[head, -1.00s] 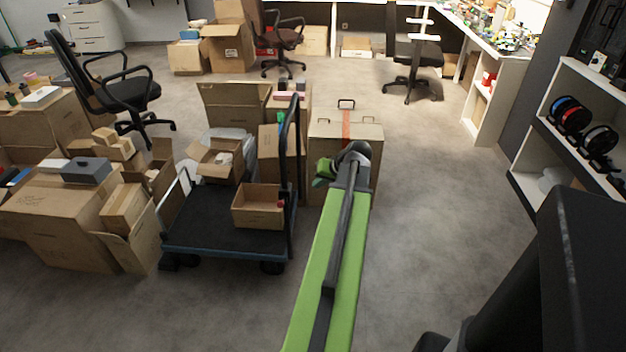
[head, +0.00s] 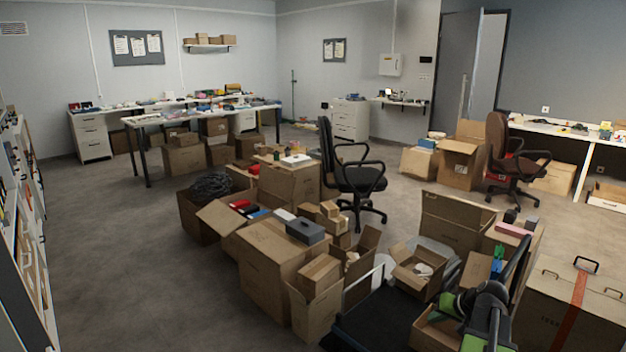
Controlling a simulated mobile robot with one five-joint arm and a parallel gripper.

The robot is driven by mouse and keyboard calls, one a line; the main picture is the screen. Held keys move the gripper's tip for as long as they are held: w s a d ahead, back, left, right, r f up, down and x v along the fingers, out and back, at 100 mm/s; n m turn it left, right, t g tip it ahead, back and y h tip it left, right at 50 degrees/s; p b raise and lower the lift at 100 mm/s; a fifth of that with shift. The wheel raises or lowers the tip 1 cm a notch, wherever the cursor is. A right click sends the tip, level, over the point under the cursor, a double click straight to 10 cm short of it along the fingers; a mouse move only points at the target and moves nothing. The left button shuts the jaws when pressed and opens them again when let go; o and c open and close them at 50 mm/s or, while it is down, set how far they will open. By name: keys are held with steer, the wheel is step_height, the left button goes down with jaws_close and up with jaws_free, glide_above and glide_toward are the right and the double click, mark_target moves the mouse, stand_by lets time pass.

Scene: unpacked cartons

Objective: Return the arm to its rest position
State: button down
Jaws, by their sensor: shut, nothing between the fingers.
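My arm shows at the lower right of the head view, with a green link (head: 488,342) rising from the bottom edge to a dark round joint (head: 487,300). A small green part of my arm shows just left of this joint. My gripper's fingers are not visible. The arm overlaps the trolley and its open carton in the picture; I cannot tell how close they are.
A black trolley (head: 375,318) with an open carton (head: 436,328) stands near the arm. Stacked cartons (head: 270,268) and an office chair (head: 362,180) fill the middle. A carton with a red strap (head: 572,310) is at right. Floor (head: 140,260) is clear at left.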

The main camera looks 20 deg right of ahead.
steer(key=w+a+f+n+g+y, duration=0.15)
steer(key=w+a, duration=0.25)
steer(key=a, duration=0.5)
steer(key=w+a+n, duration=0.2)
steer(key=w+a, duration=0.2)
steer(key=a, duration=0.5)
steer(key=w+a+n+g+y, duration=0.15)
steer(key=w+a, duration=0.25)
steer(key=a, duration=0.5)
steer(key=s+a+f+n+g+h, duration=0.1)
steer(key=s+a+n, duration=0.1)
steer(key=a, duration=0.9)
steer(key=s+a+f+n+g+h, duration=0.1)
steer(key=s+a+f+n+g, duration=0.1)
steer(key=a, duration=0.8)
steer(key=s+d+m+g+h, duration=0.1)
steer(key=s+d+h, duration=0.1)
steer(key=s, duration=0.3)
step_height(320, 180, up, 20)
steer(key=p, duration=2)
steer(key=shift+w+d, duration=0.2)
steer(key=shift+w, duration=0.15)
